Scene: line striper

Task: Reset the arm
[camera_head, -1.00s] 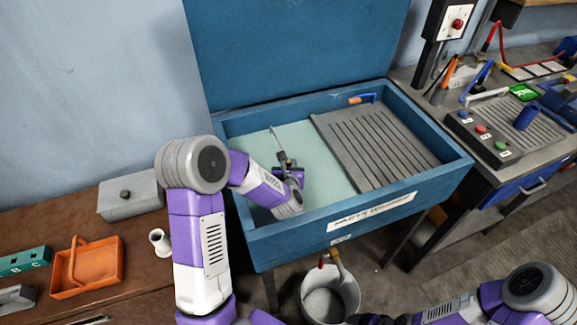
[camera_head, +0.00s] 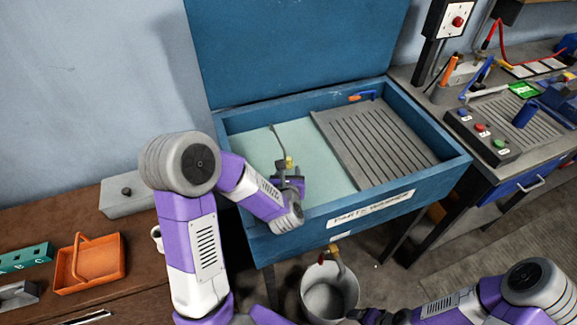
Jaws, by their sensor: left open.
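My left arm comes in from the lower left and bends over the front wall of the blue parts washer (camera_head: 300,232). My left gripper (camera_head: 288,166) is over the pale basin floor, close to the base of a thin grey spout (camera_head: 278,142). The gripper is open; a small yellow piece shows by its fingers, and I cannot tell whether they touch it. My right arm shows at the bottom right, near a grey bucket (camera_head: 318,282); the right gripper's fingers cannot be made out.
A slatted grey rack (camera_head: 375,145) fills the washer's right half. Its lid (camera_head: 290,45) stands open behind. On the left bench are a grey box (camera_head: 127,195), an orange tray (camera_head: 92,270) and a teal block (camera_head: 25,258). A button panel (camera_head: 482,135) is at right.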

